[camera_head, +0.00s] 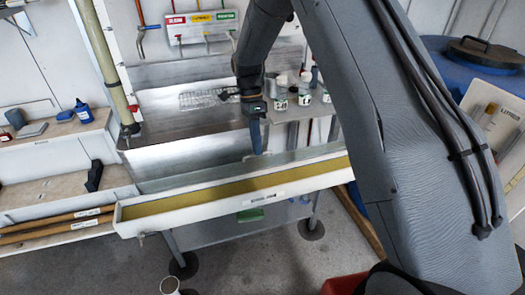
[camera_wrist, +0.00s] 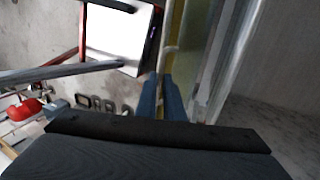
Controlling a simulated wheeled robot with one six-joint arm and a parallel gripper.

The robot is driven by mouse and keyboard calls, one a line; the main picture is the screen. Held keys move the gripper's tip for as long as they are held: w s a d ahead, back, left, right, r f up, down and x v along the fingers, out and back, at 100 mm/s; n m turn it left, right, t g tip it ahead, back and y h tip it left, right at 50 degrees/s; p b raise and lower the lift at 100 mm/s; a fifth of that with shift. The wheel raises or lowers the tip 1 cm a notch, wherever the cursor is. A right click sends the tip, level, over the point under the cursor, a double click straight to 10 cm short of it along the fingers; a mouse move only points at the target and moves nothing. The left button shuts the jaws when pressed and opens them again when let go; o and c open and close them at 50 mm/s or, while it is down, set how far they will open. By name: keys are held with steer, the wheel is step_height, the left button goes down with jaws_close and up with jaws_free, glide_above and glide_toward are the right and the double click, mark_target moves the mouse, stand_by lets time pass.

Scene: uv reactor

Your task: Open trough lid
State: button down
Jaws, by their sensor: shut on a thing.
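The fingers partly hide the handle.
Several small bottles (camera_head: 303,92) stand on the metal bench behind the trough, right of my gripper. A left shelf holds a blue bottle (camera_head: 82,111). A blue barrel (camera_head: 480,65) stands at right.

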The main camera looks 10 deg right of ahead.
mark_target(257, 159)
steer(key=shift+w+a+f, duration=0.15)
steer(key=shift+w+f, duration=0.35)
steer(key=shift+w, duration=0.05)
steer(key=shift+w+f, duration=0.5)
steer(key=shift+w, duration=0.35)
steer(key=shift+s+r, duration=0.15)
steer(key=shift+r, duration=0.05)
steer(key=shift+a+r, duration=0.1)
steer(key=shift+r, duration=0.15)
steer(key=c, duration=1.9)
jaws_free()
steer(key=shift+r, duration=0.1)
